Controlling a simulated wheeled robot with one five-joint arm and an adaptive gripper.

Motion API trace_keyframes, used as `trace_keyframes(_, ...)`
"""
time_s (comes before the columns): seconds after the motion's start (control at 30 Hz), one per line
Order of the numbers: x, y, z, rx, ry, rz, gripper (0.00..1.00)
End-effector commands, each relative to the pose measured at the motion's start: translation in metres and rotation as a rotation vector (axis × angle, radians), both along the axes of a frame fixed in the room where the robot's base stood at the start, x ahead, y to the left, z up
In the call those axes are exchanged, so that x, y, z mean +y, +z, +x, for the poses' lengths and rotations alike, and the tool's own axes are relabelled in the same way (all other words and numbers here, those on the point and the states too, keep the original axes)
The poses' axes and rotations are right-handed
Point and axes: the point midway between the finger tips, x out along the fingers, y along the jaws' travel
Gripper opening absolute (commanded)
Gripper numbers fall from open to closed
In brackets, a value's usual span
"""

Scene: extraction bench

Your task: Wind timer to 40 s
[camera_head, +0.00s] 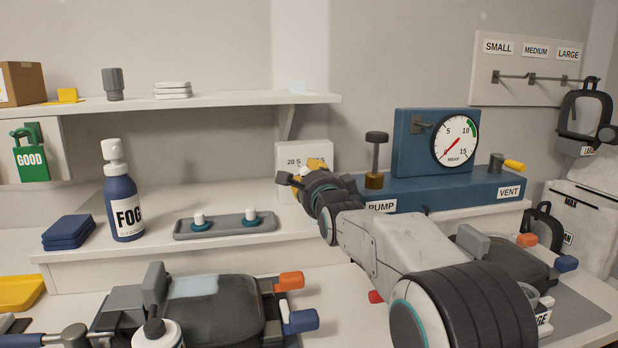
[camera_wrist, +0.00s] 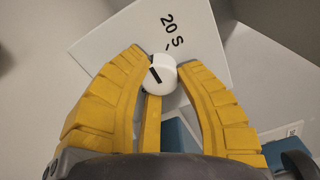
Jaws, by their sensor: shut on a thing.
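The timer (camera_head: 288,152) is a white box standing on the back shelf in the head view. Its label reads "20 S" on the left; my gripper hides part of its face. In the wrist view the timer's white face (camera_wrist: 110,42) shows "20 S" and a short tick beside the round white knob (camera_wrist: 163,78). The knob has a black line, which is not lined up with the 20 S tick. My gripper (camera_wrist: 162,62) has its yellow fingers shut on the knob, one on either side. It also shows in the head view (camera_head: 305,172), in front of the timer.
A blue pump unit with a gauge (camera_head: 455,140) stands right of the timer, close to my arm. A grey tray (camera_head: 222,227) with two white-topped pieces and a FOG bottle (camera_head: 124,200) are left. Masks (camera_head: 215,300) lie in front.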

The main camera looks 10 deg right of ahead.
Motion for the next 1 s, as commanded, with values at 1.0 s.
trace_keyframes(1.0,0.000,0.002,-0.045,-0.003,-0.001,-0.001,0.59)
